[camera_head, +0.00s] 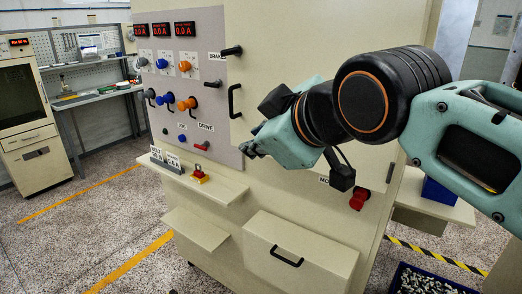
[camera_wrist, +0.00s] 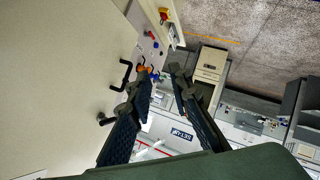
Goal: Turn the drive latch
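The control panel (camera_head: 193,95) is on the front of the cream cabinet. A DRIVE label (camera_head: 207,126) sits low on its right side, with a small red handle (camera_head: 201,146) just below it; I take this handle for the drive latch. My gripper (camera_head: 247,149) is in front of the cabinet, to the right of the red handle and apart from it. In the wrist view my gripper (camera_wrist: 160,78) has its two dark fingers spread, with nothing between them. The small red handle (camera_wrist: 151,34) seems to show beyond the fingertips.
A black lever (camera_head: 231,51) by the BRAKE label and a black pull handle (camera_head: 234,101) stick out nearby. Blue and orange knobs fill the panel. A shelf below holds an emergency stop (camera_head: 199,174). A red knob (camera_head: 359,198) is at the right. Open floor lies to the left.

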